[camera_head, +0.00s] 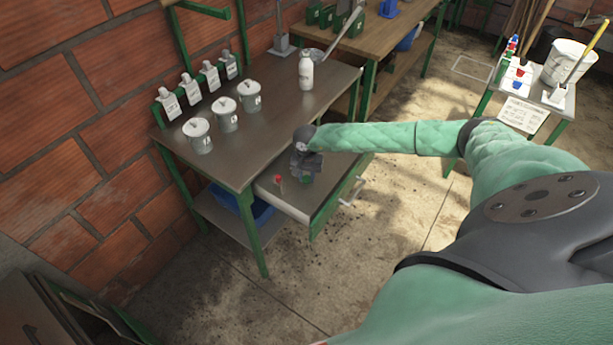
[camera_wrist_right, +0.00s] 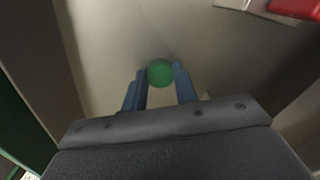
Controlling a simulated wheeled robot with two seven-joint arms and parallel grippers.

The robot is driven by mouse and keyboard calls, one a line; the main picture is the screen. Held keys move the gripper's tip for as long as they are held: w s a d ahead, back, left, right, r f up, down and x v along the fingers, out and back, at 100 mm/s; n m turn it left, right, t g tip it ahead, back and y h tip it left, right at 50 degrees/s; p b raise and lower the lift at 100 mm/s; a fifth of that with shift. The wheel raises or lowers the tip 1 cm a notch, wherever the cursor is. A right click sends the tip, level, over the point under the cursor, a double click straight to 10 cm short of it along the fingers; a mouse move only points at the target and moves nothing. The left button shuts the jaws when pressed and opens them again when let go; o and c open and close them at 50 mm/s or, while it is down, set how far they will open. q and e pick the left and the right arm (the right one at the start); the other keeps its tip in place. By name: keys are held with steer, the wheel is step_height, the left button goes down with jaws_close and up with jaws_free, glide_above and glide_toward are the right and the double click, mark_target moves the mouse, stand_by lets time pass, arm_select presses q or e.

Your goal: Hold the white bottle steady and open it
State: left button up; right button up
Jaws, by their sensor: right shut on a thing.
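The white bottle (camera_head: 306,73) stands upright on the dark tabletop (camera_head: 285,110), near its back right part. My right gripper (camera_head: 305,178) is away from the bottle, low in the open drawer (camera_head: 325,200) below the tabletop. In the right wrist view, the blue fingers (camera_wrist_right: 160,82) are shut on a small green round object (camera_wrist_right: 160,73). Only its round top shows clearly, so I cannot tell what it is. The bottle is not in the wrist view. My left gripper is not in view.
Several lidded grey canisters (camera_head: 226,118) stand on the table's left half, before a row of tagged items (camera_head: 188,88). A small red-topped object (camera_head: 279,182) is in the drawer. A side table (camera_head: 540,95) stands at right. The tabletop around the bottle is mostly clear.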

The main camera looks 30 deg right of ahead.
steer(key=o, duration=1.1)
steer(key=shift+r, duration=0.15)
